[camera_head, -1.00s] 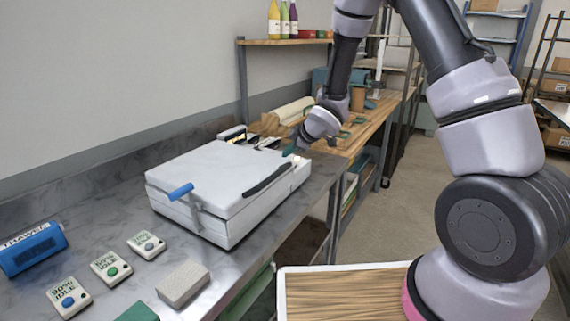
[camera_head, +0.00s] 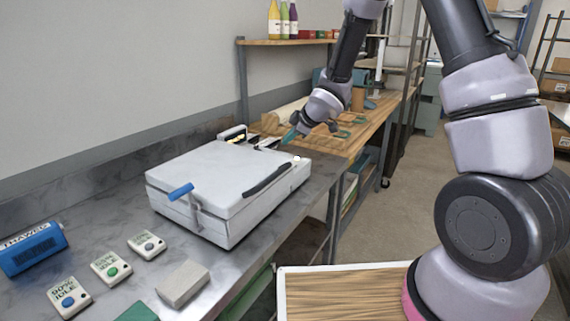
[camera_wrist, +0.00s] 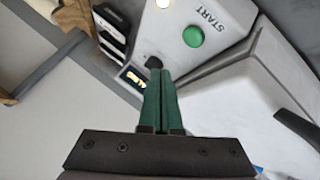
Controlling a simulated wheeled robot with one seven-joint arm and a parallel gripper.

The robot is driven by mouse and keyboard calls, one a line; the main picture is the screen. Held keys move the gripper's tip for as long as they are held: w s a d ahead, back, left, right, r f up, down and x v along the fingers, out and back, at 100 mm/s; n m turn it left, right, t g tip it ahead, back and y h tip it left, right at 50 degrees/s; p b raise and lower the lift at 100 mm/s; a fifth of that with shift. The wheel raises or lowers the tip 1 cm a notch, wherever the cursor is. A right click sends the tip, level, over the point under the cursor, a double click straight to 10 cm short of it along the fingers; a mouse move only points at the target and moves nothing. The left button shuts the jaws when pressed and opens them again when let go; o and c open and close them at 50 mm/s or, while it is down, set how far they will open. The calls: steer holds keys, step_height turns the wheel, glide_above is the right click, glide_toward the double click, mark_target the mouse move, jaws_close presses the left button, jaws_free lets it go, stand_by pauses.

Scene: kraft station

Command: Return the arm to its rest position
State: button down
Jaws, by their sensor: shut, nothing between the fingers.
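My arm comes down from the upper right in the head view. My gripper (camera_head: 290,134) is above the far right end of the grey machine (camera_head: 225,180) on the steel counter. In the wrist view my gripper's green fingers (camera_wrist: 160,100) are together and hold nothing. Beyond the fingertips the wrist view shows a green START button (camera_wrist: 193,36) and a small lit display (camera_wrist: 136,79). I cannot tell how large the gap is between the fingertips and the machine.
The machine has a blue lever (camera_head: 181,191) in front. Small labelled boxes (camera_head: 111,266), a blue THAWED block (camera_head: 32,249) and a grey block (camera_head: 183,283) lie on the steel counter (camera_head: 95,225). A shelf (camera_head: 300,41) with bottles stands behind. Open floor (camera_head: 415,190) lies right of the bench.

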steer(key=s+d+r+m+h, duration=0.2)
steer(key=s+d+r+m, duration=0.15)
steer(key=d+r, duration=0.25)
steer(key=s+d+r+m+t+h, duration=0.1)
steer(key=s+d+r+m, duration=0.25)
steer(key=d+r, duration=0.3)
steer(key=s+d+r+m+h, duration=0.2)
steer(key=d+r+m, duration=0.3)
steer(key=d+r, duration=0.15)
steer(key=s+r+m, duration=0.3)
steer(key=s+m, duration=0.1)
steer(key=s, duration=0.7)
steer(key=s+d+r+m+g+y, duration=0.1)
steer(key=s+r+m, duration=0.2)
steer(key=s, duration=0.7)
steer(key=shift+s+d+m, duration=0.3)
steer(key=shift+s+m, duration=0.1)
steer(key=shift+m, duration=0.5)
